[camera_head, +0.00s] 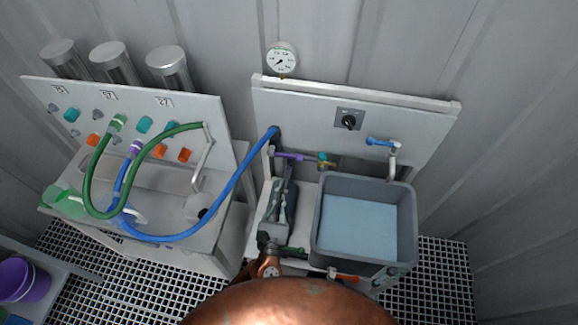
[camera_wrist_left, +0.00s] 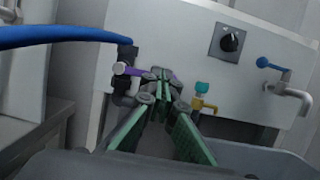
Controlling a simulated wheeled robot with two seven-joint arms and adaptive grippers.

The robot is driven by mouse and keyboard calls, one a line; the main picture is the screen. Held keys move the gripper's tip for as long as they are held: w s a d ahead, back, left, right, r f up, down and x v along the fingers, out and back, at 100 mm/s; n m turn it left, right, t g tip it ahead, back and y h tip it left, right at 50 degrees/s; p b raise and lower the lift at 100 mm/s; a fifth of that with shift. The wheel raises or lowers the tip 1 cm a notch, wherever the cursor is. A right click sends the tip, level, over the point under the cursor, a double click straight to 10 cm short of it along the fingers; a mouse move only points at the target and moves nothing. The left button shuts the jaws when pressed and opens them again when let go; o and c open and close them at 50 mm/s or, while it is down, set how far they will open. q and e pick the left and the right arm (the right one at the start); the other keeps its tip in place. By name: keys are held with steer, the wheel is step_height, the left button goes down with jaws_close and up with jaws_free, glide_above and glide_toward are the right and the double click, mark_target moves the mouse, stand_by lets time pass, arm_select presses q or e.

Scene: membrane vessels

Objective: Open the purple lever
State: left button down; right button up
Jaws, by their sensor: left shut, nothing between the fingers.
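The purple lever (camera_head: 289,156) sits on a dark valve low on the white wall panel, just left of the grey basin. In the left wrist view the purple lever (camera_wrist_left: 128,69) shows left of my fingertips, and a purple bit shows behind them. My left gripper (camera_head: 284,186) is shut and empty, just below the lever in the head view. In the left wrist view its fingertips (camera_wrist_left: 161,76) overlap the lever's line; whether they touch it I cannot tell. My right gripper is not in view.
A blue hose (camera_head: 228,185) runs to the panel beside the valve. A brass tap with a teal handle (camera_head: 323,157) and the grey water basin (camera_head: 321,225) stand to the right. A black knob (camera_head: 349,122) is higher on the panel.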

mark_target(285, 156)
arm_select(q)
step_height(285, 156, down, 9)
steer(key=b, duration=0.5)
steer(key=r+x, duration=0.2)
steer(key=x, duration=0.9)
steer(key=shift+r+g, duration=0.2)
steer(key=shift+g, duration=0.1)
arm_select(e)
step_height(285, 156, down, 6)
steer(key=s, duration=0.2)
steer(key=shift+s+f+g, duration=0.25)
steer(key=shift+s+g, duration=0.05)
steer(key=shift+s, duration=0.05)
arm_select(q)
steer(key=shift+s, duration=0.1)
